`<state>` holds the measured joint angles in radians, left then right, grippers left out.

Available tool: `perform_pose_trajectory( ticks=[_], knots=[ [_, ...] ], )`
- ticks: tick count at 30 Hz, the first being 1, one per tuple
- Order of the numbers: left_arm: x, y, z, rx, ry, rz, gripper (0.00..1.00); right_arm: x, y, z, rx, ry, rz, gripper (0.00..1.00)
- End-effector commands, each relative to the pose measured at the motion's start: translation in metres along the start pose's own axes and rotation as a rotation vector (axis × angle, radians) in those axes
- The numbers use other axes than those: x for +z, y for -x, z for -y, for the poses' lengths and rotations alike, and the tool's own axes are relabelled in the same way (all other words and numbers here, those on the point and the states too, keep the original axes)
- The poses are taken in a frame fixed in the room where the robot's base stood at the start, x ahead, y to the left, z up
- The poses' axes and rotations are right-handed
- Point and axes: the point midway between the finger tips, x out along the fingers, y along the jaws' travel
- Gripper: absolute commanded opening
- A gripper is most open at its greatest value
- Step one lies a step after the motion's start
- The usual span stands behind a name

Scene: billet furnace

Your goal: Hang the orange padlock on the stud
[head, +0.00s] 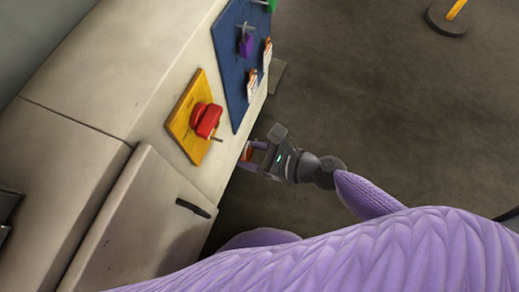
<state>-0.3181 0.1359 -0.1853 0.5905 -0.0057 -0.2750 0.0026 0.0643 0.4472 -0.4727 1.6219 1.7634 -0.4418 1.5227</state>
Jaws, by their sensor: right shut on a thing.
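My left gripper is not in view.
A blue board (229,39) above the yellow plate carries a purple padlock (246,46), a green padlock (270,5) and white-and-red tags (252,84). A cabinet door with a black handle (193,208) is at lower left. A yellow post (456,10) stands far off. The floor to the right is clear.

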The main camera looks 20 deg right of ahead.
Motion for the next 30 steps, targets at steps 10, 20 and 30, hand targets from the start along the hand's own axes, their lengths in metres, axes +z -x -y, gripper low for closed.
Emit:
perform_pose_trajectory(
  ticks=[10,20,30],
  knots=[
    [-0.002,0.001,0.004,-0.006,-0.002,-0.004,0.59,0.009,-0.029,0.001,-0.002,0.0,0.002,0.0],
    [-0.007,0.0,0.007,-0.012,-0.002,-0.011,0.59,0.015,-0.056,0.001,-0.001,0.001,0.001,0.0],
    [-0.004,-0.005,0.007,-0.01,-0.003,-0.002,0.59,0.013,-0.073,0.0,-0.002,-0.001,0.0,0.0]
  ],
)
